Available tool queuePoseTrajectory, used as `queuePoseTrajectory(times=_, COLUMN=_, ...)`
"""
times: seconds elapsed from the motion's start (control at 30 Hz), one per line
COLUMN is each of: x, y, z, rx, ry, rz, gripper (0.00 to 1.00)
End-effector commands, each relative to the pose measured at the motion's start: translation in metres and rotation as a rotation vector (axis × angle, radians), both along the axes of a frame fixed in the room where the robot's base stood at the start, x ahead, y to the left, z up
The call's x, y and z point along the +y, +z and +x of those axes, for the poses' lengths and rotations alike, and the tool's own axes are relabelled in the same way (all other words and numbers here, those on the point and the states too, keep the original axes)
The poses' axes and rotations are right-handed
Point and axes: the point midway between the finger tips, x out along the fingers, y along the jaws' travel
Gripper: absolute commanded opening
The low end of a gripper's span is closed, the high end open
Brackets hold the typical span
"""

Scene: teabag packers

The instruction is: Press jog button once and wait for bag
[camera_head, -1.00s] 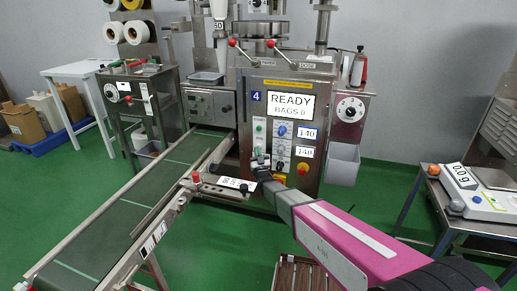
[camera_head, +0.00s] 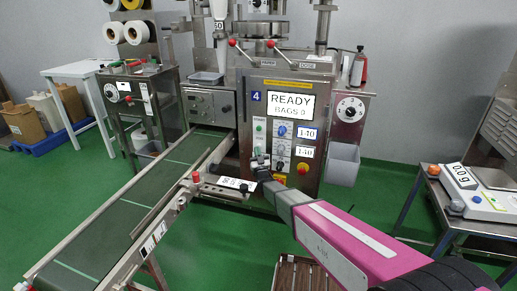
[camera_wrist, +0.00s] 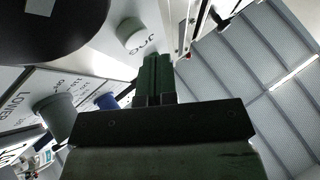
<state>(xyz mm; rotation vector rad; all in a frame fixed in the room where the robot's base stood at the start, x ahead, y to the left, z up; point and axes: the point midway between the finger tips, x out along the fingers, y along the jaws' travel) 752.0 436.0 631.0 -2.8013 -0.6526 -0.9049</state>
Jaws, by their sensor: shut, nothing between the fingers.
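The tea bag machine's front panel (camera_head: 275,168) is in the middle of the head view. Its display (camera_head: 287,106) reads READY, with a BAGS line below that is small to read. In the wrist view, a white round button (camera_wrist: 132,34) stands out from the panel, with upside-down lettering that looks like JOG. My gripper (camera_wrist: 156,60) has its fingers together and empty, tips close to that button. I cannot tell whether they touch it. In the head view my gripper (camera_head: 260,160) is at the lower left of the panel, hiding part of it. No bag is visible on the conveyor belt (camera_head: 125,220).
Blue (camera_wrist: 107,101) and grey (camera_wrist: 55,112) knobs are near my fingers in the wrist view. The conveyor's side rail (camera_head: 150,238) runs along the left. A scale (camera_head: 470,190) stands on the right table.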

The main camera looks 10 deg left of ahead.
Motion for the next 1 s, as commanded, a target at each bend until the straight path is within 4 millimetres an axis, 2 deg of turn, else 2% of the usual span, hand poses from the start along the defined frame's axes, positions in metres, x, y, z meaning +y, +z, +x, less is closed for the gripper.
queuePoseTrajectory(times=0.73, x=0.0000, y=0.0000, z=0.0002, rx=0.000, ry=0.000, rz=0.000, gripper=0.00)
queuePoseTrajectory(times=1.0, x=-0.0004, y=0.0000, z=0.0075, rx=0.000, ry=0.000, rz=0.000, gripper=0.00)
